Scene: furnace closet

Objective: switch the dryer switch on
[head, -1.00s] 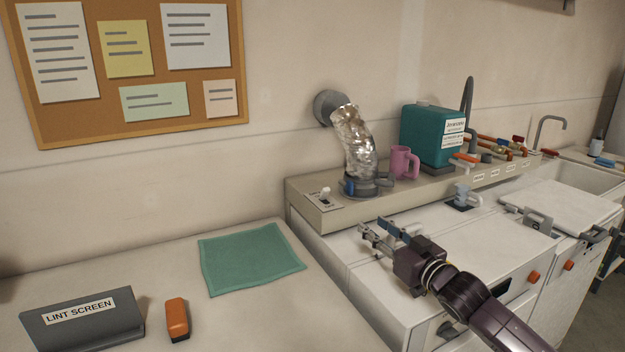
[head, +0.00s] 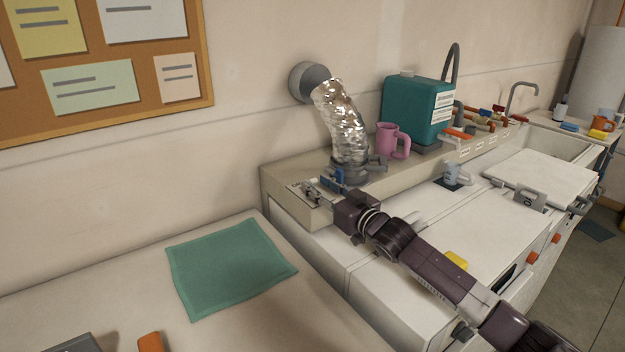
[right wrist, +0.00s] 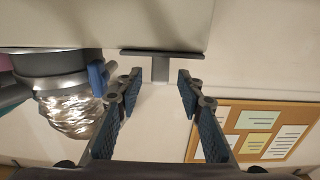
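The dryer switch sits on the left end of the console ledge (head: 277,178), largely hidden behind my gripper in the head view. In the right wrist view its plate (right wrist: 140,52) shows edge-on, with a short grey lever (right wrist: 160,70) sticking out from it. My right gripper (head: 316,189) is at the switch, fingers open. In the wrist view its fingertips (right wrist: 159,88) stand on either side of the lever, with a visible gap on both sides. Whether the lever is up or down is unclear. My left gripper is not in view.
A silver vent hose (head: 342,125) with a blue-handled clamp (head: 337,178) stands just right of the switch. A pink mug (head: 387,140) and a teal jug (head: 412,108) are farther along. A green cloth (head: 230,265) lies on the counter at left.

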